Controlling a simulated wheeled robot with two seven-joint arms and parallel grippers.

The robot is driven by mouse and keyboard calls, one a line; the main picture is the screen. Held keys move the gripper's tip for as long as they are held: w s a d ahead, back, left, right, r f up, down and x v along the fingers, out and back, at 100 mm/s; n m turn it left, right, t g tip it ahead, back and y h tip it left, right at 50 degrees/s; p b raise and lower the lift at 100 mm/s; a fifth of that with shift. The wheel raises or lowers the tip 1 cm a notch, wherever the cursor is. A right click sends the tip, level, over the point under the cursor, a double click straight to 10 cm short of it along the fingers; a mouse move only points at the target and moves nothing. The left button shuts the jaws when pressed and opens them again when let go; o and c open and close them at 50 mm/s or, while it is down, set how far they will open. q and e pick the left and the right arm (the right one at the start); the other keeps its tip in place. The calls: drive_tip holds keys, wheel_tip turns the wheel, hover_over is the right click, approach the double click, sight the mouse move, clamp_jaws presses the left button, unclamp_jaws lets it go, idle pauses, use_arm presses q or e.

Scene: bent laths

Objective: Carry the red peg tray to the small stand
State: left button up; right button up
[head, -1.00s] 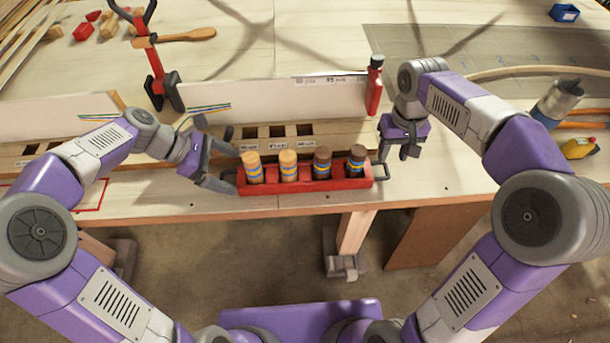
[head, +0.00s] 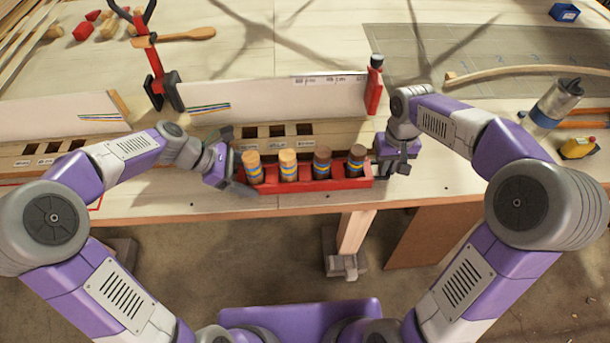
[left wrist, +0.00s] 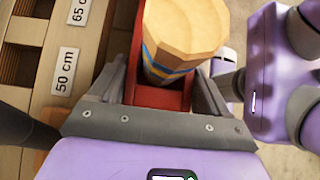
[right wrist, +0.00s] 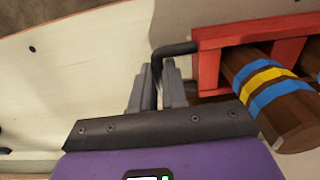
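The red peg tray (head: 310,185) lies at the bench's front edge with a row of striped pegs upright in it, two light and two dark brown. It has a dark handle at its right end. My left gripper (head: 238,178) is at the left end; in the left wrist view its fingers (left wrist: 155,95) are wide apart on either side of the tray end (left wrist: 158,92). My right gripper (head: 392,168) is at the right end; in the right wrist view its fingers (right wrist: 157,90) are close together with the dark handle (right wrist: 178,48) between them. I cannot pick out a small stand.
A slotted wooden block with length labels (head: 275,145) and a long white board (head: 280,98) stand close behind the tray. A red bottle (head: 374,85) stands behind my right gripper. A red clamp (head: 155,70) rises at the back left. A metal canister (head: 556,103) stands at the right.

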sight(244, 164)
use_arm(q)
drive_tip(key=shift+c, duration=1.1)
use_arm(e)
clamp_jaws()
use_arm(q)
drive_tip(key=c, duration=0.4)
drive_tip(key=shift+r, duration=0.2)
use_arm(e)
drive_tip(key=shift+r, duration=0.2)
